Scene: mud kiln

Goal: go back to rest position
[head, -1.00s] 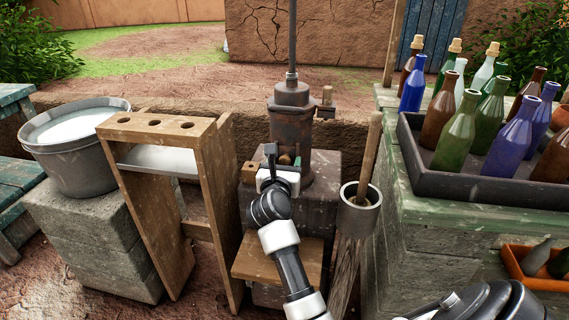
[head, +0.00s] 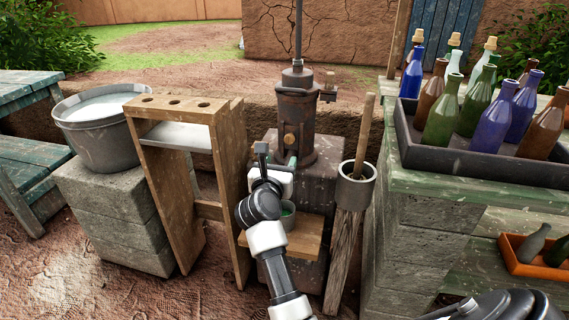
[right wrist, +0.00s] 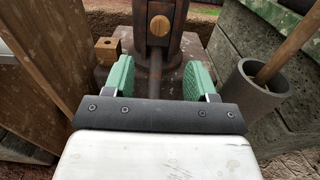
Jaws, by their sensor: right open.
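My right gripper (head: 276,162) is in front of the rusty iron press (head: 297,118). In the right wrist view its two green fingers (right wrist: 158,80) are apart, with only the press's dark rod and body showing between and beyond them. I cannot tell whether the fingers touch the press. My right arm comes up from the bottom of the head view. My left gripper is not in view.
A wooden rack (head: 203,152) stands close left of my right arm, beside a grey bucket (head: 100,142) on stone blocks. A grey holder (head: 355,190) with a stick is at right. Bottles fill a dark tray (head: 470,163).

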